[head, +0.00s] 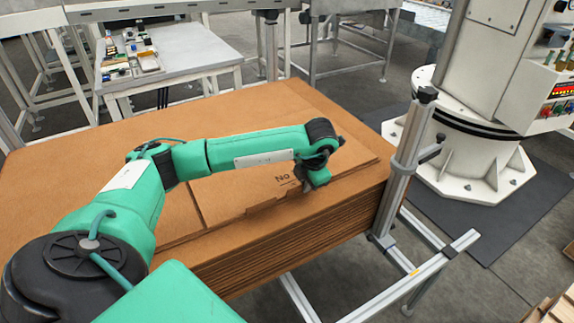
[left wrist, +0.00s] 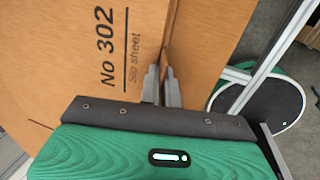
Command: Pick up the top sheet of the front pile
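The front pile (head: 285,240) is a thick stack of brown cardboard sheets with its layered edges facing me. Its top sheet (head: 235,190) has dark print, partly hidden by my left arm. In the left wrist view the top sheet (left wrist: 70,45) reads "No 302 Slip sheet". My left gripper (head: 313,180) is low at the pile's near right edge. In the left wrist view the left gripper's fingers (left wrist: 162,75) are close together, with a thin upturned brown lip of the sheet between them. My right gripper is not in view.
An upright metal post (head: 405,170) stands close to the pile's right corner, with a floor-level metal frame (head: 420,275) beside it. A white machine base (head: 460,150) stands farther right. A grey table (head: 180,55) with small items is behind the pile.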

